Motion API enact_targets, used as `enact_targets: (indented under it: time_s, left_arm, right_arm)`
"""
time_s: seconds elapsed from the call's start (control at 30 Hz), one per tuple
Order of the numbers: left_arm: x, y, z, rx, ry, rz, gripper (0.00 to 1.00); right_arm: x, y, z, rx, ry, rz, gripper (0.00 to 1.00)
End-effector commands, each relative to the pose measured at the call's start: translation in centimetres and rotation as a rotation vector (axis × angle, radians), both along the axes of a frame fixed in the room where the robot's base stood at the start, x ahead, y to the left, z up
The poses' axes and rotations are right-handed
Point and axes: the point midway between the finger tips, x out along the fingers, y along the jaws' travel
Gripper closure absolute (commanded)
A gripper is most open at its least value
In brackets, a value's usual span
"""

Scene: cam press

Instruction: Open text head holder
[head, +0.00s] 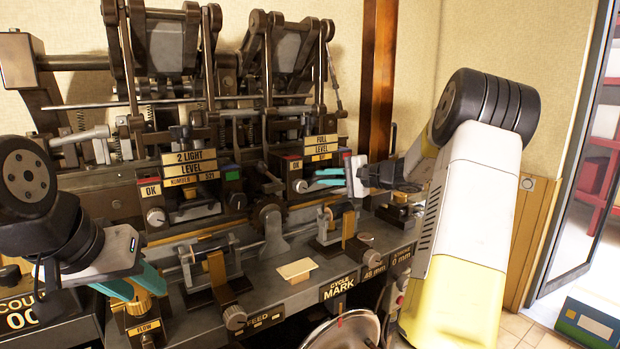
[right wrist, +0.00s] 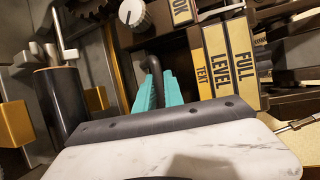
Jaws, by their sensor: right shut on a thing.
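The text head holder appears as a dark block with yellow plates reading "FULL LEVEL" (head: 321,146) on the right half of the press. In the right wrist view its plates (right wrist: 220,62) stand just right of my fingers. My right gripper (head: 328,178) reaches in from the right, just below these plates. In the right wrist view its teal fingers (right wrist: 152,92) are shut on a dark curved handle (right wrist: 152,66). My left gripper (head: 134,284) is at the lower left, its teal fingers apart beside a gold block (head: 139,302) above a "FLOW" label. I cannot tell if they touch it.
A similar block reading "2 LIGHT LEVEL" (head: 190,160) stands to the left. A roller assembly (head: 340,225) sits below my right gripper, and a small cream plate (head: 297,270) lies on the front ledge. A black cylinder (right wrist: 58,100) stands left of my right fingers.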

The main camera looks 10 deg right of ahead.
Motion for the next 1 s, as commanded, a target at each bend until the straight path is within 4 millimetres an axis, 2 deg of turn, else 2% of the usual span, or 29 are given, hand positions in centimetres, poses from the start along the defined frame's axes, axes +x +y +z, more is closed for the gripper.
enact_targets:
  time_s: [0.87,1.0]
  left_arm:
    - [0.0,0.0,0.0,0.0,0.0,0.0,0.64]
    - [0.0,0.0,0.0,0.0,0.0,0.0,0.64]
  right_arm:
    - [0.0,0.0,-0.1,0.0,0.001,0.001,1.0]
    - [-1.1,-0.4,-0.1,-0.001,0.003,-0.001,1.0]
